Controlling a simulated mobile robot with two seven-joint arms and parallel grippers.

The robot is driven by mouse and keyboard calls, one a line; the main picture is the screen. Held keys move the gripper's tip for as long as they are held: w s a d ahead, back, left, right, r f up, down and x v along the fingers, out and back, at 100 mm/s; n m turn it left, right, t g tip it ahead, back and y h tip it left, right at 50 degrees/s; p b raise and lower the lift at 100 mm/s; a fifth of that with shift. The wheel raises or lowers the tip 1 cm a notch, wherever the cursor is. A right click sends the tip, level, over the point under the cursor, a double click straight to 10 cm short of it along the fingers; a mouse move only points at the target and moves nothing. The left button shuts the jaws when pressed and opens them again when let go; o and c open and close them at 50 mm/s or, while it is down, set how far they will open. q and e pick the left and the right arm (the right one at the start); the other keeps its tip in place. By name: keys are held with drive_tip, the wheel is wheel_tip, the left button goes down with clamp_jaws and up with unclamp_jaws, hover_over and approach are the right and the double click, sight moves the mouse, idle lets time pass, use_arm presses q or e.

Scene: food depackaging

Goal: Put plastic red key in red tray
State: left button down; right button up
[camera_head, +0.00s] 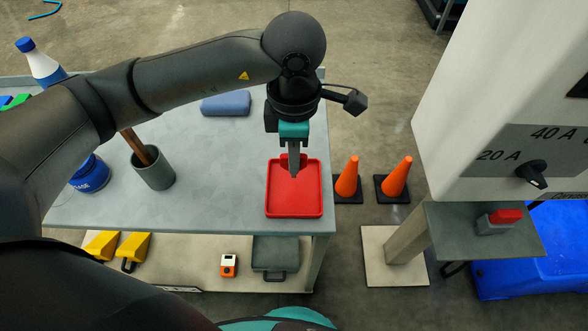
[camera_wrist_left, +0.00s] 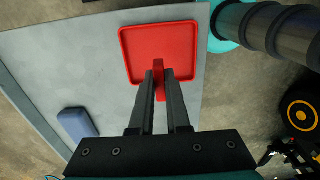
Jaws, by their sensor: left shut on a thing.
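The red tray (camera_head: 296,205) sits on the grey table near its right end. My left gripper (camera_head: 293,166) is over the far part of the tray, pointing down. It is shut on the plastic red key, whose red part (camera_head: 284,162) shows beside the fingers. In the left wrist view the red key (camera_wrist_left: 159,93) sticks out between the two fingertips (camera_wrist_left: 160,76), in front of the red tray (camera_wrist_left: 158,40). Red on red makes the key's outline hard to see. I cannot tell whether the key touches the tray. My right gripper is not in view.
A blue block (camera_head: 226,103) lies behind the tray. A grey cup (camera_head: 155,172) with a wooden handle and a blue jar (camera_head: 90,175) stand left. Two orange cones (camera_head: 347,178) are beyond the table's right edge. A grey cabinet (camera_head: 500,100) stands at right.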

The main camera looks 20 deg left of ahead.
sight(294, 176)
use_arm(q)
drive_tip(key=shift+f+b, duration=0.3)
drive_tip(key=shift+f, duration=2)
drive_tip(key=shift+f, duration=0.2)
drive_tip(key=c, duration=0.9)
unclamp_jaws()
drive_tip(key=shift+r, duration=0.1)
drive_tip(key=shift+r, duration=0.2)
wheel_tip(294, 176, up, 12)
drive_tip(key=shift+f+p, duration=0.1)
drive_tip(key=shift+p, duration=0.65)
